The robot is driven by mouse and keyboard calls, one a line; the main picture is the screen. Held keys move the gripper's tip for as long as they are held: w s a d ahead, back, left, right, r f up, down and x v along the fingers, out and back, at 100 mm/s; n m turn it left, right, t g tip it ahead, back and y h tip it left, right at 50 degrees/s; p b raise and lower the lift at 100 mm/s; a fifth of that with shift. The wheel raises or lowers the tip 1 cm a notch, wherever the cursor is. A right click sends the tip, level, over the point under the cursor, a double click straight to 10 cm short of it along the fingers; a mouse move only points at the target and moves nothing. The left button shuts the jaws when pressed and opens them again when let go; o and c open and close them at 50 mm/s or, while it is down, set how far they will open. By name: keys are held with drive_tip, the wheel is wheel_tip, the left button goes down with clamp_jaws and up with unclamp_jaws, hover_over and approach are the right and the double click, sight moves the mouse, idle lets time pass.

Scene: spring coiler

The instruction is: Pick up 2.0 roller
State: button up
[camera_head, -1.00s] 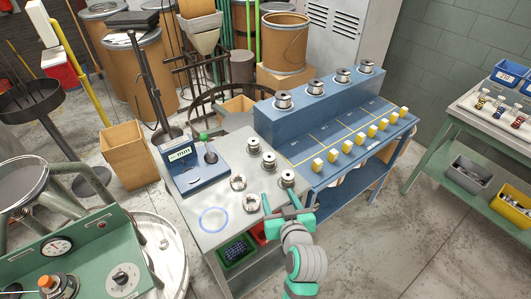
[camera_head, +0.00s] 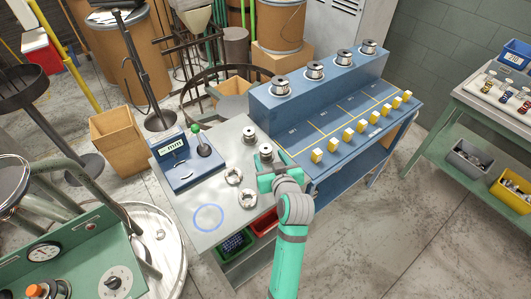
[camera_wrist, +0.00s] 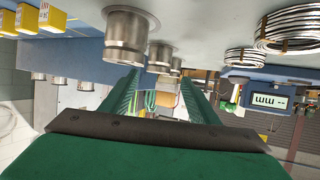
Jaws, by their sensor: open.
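Several metal rollers are in view; I cannot read any size mark, so which is the 2.0 roller is unclear. Two stand upright on the grey table (camera_head: 192,224) in the head view: a rear roller (camera_head: 249,134) and a middle roller (camera_head: 266,152). The wrist view, upside down, shows a near roller (camera_wrist: 128,38) and two farther ones in a line; the near one is hidden by my gripper in the head view. My gripper (camera_head: 278,176) is at the table's right edge, open and empty. Its green fingers (camera_wrist: 160,82) point along the roller line, the near roller close to one fingertip.
Several spools stand on the blue raised shelf (camera_head: 312,98), with a row of yellow blocks (camera_head: 348,135) before it. Two wire coils (camera_head: 233,176) lie left of my gripper. A blue gauge with a display (camera_head: 171,147) stands at the table's back left. A blue ring marks bare tabletop.

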sight(267, 150)
drive_tip(key=x, duration=0.5)
drive_tip(key=shift+d, duration=0.15)
drive_tip(key=shift+c, duration=0.6)
clamp_jaws()
